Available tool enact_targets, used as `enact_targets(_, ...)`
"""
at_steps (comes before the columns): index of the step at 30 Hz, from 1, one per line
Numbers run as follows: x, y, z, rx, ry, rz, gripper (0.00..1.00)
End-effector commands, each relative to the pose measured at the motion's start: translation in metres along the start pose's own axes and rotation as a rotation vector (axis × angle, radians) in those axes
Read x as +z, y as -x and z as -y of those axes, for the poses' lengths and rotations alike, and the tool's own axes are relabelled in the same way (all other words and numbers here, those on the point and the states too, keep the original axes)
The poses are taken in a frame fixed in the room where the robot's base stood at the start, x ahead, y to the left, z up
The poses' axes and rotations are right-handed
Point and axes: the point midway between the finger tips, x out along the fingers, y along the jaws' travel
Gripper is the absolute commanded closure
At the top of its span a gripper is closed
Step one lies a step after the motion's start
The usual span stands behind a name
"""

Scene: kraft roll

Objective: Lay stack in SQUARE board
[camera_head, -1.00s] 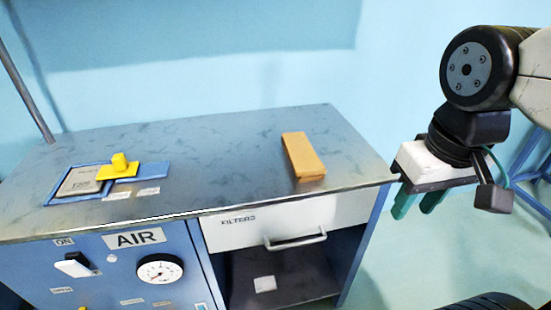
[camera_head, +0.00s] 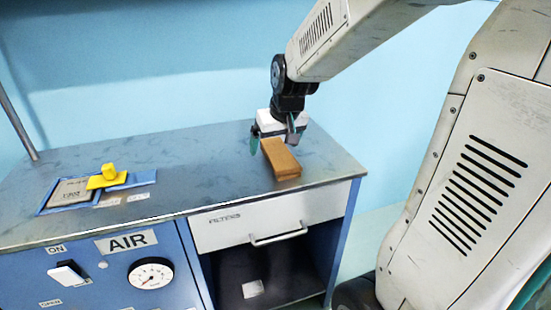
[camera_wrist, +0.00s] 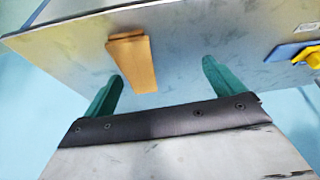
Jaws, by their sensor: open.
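The stack looks like a long orange-brown block (camera_head: 283,160) lying on the bench top toward its right end; it also shows in the wrist view (camera_wrist: 133,62), ahead of the fingers and nearer the left one. My gripper (camera_head: 272,142) has green fingers spread apart with nothing held; it is over the far end of the block and appears above it. In the wrist view my gripper (camera_wrist: 162,77) shows both fingers wide open. A blue-framed grey panel (camera_head: 70,193) with small printing, possibly the board, lies at the bench's left; I cannot read SQUARE on it.
A yellow knobbed piece (camera_head: 107,177) sits over the blue frame's right part, with small labels in front. Bare bench top (camera_head: 205,165) lies between it and the block. Below are a FILTERS drawer (camera_head: 275,218) with a handle and an AIR gauge (camera_head: 152,274).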

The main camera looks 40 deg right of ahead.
Motion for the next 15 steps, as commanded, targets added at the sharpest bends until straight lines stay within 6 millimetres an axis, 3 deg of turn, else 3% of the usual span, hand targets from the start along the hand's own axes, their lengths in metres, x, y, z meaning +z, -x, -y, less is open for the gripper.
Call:
enact_targets(1,-0.014,-0.02,-0.014,0.011,-0.022,-0.015,0.06)
enact_targets(6,-0.047,-0.063,-0.048,0.046,-0.063,-0.084,0.06)
enact_targets(15,-0.063,-0.097,-0.065,0.064,-0.079,-0.118,0.06)
